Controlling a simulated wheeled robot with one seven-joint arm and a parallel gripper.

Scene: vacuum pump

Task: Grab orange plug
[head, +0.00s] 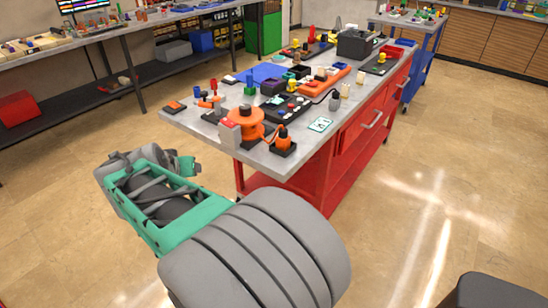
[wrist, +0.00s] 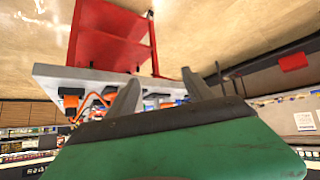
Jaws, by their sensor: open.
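The orange plug (head: 283,141) stands upright in a black base at the near corner of the grey worktop, beside an orange round pump part (head: 246,122). An orange cable runs between them. In the wrist view the scene appears upside down, and an orange and black piece (wrist: 71,101) shows near the worktop edge; I cannot tell if it is the plug. My gripper (wrist: 160,90) is open, with its two grey fingers apart and nothing visible between them. My arm is at the lower left in the head view, short of the worktop and clear of the plug.
The red workbench (head: 330,150) has a metal top (head: 185,118) crowded with black boxes, a power strip (head: 285,107) and small parts. A white-and-green card (head: 320,124) lies right of the plug. Another bench (head: 90,38) stands back left. The floor between is clear.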

